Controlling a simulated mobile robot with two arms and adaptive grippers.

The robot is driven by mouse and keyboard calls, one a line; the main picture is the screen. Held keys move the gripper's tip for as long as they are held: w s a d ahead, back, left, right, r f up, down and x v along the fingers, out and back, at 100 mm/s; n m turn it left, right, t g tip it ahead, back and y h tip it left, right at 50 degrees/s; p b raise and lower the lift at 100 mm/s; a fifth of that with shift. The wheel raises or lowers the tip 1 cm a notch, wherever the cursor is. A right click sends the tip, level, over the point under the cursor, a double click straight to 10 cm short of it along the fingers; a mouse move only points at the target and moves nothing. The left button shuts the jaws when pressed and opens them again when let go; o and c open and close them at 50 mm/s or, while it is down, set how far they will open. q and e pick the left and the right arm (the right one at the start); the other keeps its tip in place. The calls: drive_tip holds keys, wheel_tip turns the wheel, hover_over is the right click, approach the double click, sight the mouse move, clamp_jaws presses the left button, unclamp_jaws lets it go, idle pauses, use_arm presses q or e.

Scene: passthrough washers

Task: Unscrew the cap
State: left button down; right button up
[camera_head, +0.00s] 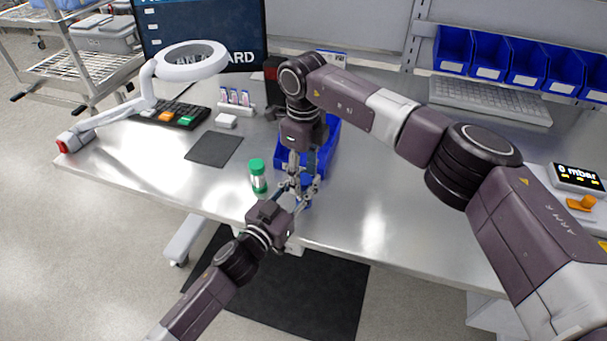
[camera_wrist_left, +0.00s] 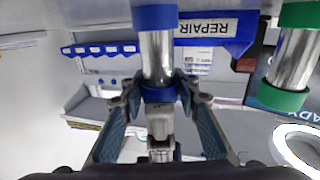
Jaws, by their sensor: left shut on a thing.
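A metal bottle with blue ends (camera_wrist_left: 155,55) fills the middle of the left wrist view, which looks upside down. My left gripper (camera_head: 297,194) is shut on it near the front table edge. In the left wrist view, my left gripper's fingers (camera_wrist_left: 160,95) meet at the blue band. A small blue part of this bottle (camera_head: 306,205) shows below the grippers. My right gripper (camera_head: 301,182) points down from above, close to my left gripper. Its fingertips overlap the bottle and left gripper, so its grasp is unclear. A green-capped metal bottle (camera_head: 258,178) stands upright to the left, apart from both grippers.
A blue bin (camera_head: 328,148) stands behind the grippers; its REPAIR label (camera_wrist_left: 207,28) shows in the left wrist view. A ring lamp (camera_head: 190,61), keypad (camera_head: 172,115) and dark mat (camera_head: 214,149) are at left. The table (camera_head: 385,205) is clear right of the grippers.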

drive_tip(key=shift+r, duration=0.1)
drive_tip(key=shift+r, duration=2.2)
use_arm(q)
drive_tip(key=c, duration=1.4)
unclamp_jaws()
